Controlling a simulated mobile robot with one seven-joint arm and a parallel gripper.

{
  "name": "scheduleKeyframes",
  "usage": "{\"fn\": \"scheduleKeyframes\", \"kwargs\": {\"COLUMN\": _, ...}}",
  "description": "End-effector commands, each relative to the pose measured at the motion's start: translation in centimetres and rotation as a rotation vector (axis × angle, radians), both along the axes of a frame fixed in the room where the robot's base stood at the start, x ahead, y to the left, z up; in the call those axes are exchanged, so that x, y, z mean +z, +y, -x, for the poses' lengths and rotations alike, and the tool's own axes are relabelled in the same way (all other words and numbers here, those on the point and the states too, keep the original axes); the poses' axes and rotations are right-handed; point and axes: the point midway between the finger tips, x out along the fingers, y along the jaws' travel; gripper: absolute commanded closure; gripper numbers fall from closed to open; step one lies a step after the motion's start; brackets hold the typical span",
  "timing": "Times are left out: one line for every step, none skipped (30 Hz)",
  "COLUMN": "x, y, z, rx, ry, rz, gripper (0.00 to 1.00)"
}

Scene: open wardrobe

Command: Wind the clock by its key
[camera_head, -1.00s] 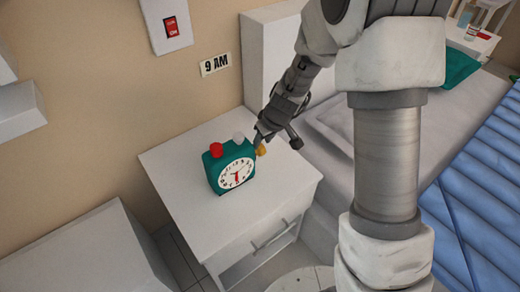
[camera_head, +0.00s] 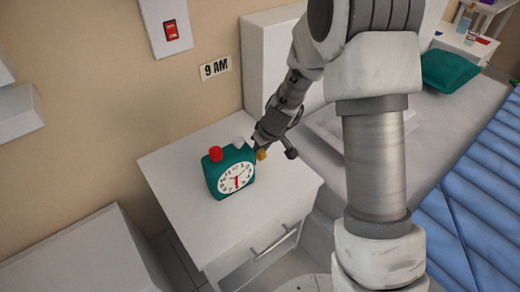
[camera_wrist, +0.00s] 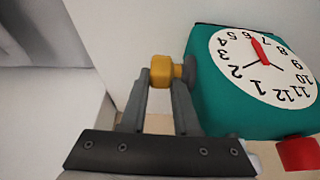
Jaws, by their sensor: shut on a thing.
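The teal alarm clock (camera_head: 229,171) stands upright on the white nightstand (camera_head: 180,215). It has a white dial, red and dark hands, a red button (camera_head: 215,153) and a white button (camera_head: 239,142) on top. Its yellow key (camera_head: 261,154) sticks out from the side of the clock that faces my gripper. In the wrist view, my gripper (camera_wrist: 162,80) has its fingertips shut on the key (camera_wrist: 161,70), beside the clock (camera_wrist: 235,112). In the head view, my gripper (camera_head: 258,148) reaches down from the upper right and partly hides the key.
A "9 AM" sign (camera_head: 215,67) and a red switch (camera_head: 170,30) are on the wall behind. The bed with a blue cover (camera_head: 485,180) and a green pillow (camera_head: 450,67) lies to the right. The nightstand top in front of the clock is clear.

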Motion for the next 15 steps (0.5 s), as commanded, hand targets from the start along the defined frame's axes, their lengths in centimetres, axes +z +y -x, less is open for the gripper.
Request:
{"fn": "scheduleKeyframes", "kwargs": {"x": 0.01, "y": 0.00, "z": 0.02, "rx": 0.000, "ry": 0.000, "rz": 0.000, "gripper": 1.00}}
{"fn": "scheduleKeyframes", "kwargs": {"x": 0.02, "y": 0.00, "z": 0.02, "rx": 0.000, "ry": 0.001, "rz": 0.001, "gripper": 1.00}}
{"fn": "scheduleKeyframes", "kwargs": {"x": 0.05, "y": 0.01, "z": 0.02, "rx": 0.000, "ry": 0.002, "rz": 0.000, "gripper": 1.00}}
{"fn": "scheduleKeyframes", "kwargs": {"x": 0.07, "y": 0.01, "z": 0.02, "rx": 0.000, "ry": 0.003, "rz": 0.001, "gripper": 1.00}}
{"fn": "scheduleKeyframes", "kwargs": {"x": 0.11, "y": 0.03, "z": 0.02, "rx": 0.001, "ry": 0.004, "rz": 0.002, "gripper": 1.00}}
{"fn": "scheduleKeyframes", "kwargs": {"x": 0.17, "y": 0.05, "z": 0.02, "rx": 0.001, "ry": 0.006, "rz": 0.003, "gripper": 1.00}}
{"fn": "scheduleKeyframes", "kwargs": {"x": 0.21, "y": 0.06, "z": 0.02, "rx": 0.001, "ry": 0.010, "rz": 0.005, "gripper": 1.00}}
{"fn": "scheduleKeyframes", "kwargs": {"x": 0.25, "y": 0.07, "z": 0.02, "rx": 0.002, "ry": 0.013, "rz": 0.008, "gripper": 1.00}}
{"fn": "scheduleKeyframes", "kwargs": {"x": 0.30, "y": 0.06, "z": 0.03, "rx": 0.003, "ry": 0.019, "rz": 0.011, "gripper": 1.00}}
{"fn": "scheduleKeyframes", "kwargs": {"x": 0.35, "y": 0.07, "z": 0.02, "rx": 0.003, "ry": 0.025, "rz": 0.014, "gripper": 1.00}}
{"fn": "scheduleKeyframes", "kwargs": {"x": 0.42, "y": 0.10, "z": 0.00, "rx": 0.004, "ry": 0.030, "rz": 0.018, "gripper": 1.00}}
{"fn": "scheduleKeyframes", "kwargs": {"x": 0.52, "y": 0.13, "z": -0.02, "rx": 0.004, "ry": 0.039, "rz": 0.023, "gripper": 1.00}}
{"fn": "scheduleKeyframes", "kwargs": {"x": 0.55, "y": 0.11, "z": -0.01, "rx": 0.004, "ry": 0.047, "rz": 0.028, "gripper": 1.00}}
{"fn": "scheduleKeyframes", "kwargs": {"x": 0.58, "y": 0.11, "z": -0.01, "rx": 0.004, "ry": 0.055, "rz": 0.034, "gripper": 1.00}}
{"fn": "scheduleKeyframes", "kwargs": {"x": 0.69, "y": 0.16, "z": -0.07, "rx": 0.004, "ry": 0.066, "rz": 0.041, "gripper": 1.00}}
